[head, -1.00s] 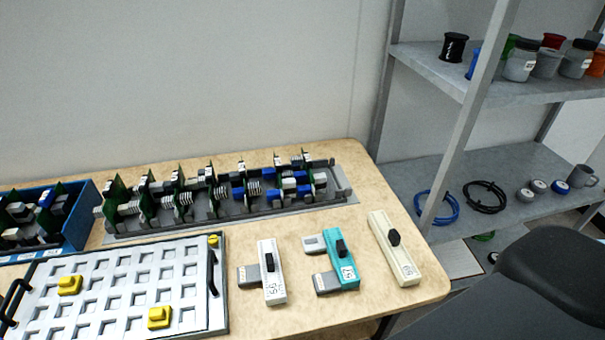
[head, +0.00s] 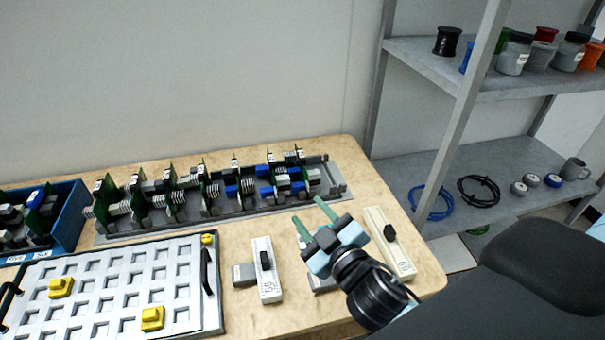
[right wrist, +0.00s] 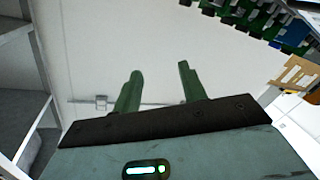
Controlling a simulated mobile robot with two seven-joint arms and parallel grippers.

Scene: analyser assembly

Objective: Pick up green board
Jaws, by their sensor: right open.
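Several green boards (head: 201,180) with grey, white and blue connectors stand upright in a row in the long grey rack (head: 341,192) at the back of the table. More boards (head: 38,200) stand in the blue bin (head: 72,222) at the left. My right gripper (head: 307,210) is open and empty, with green fingers, over the table in front of the rack's right end. In the right wrist view, its fingers (right wrist: 160,72) are apart with only pale wall between them, and some green boards (right wrist: 258,18) show at the top right. My left gripper is out of view.
A white slotted tray (head: 105,290) with yellow blocks (head: 153,318) lies at the front left. A grey-white module (head: 267,275) and a cream one (head: 390,240) lie on the table. A shelf unit (head: 440,170) stands at the right.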

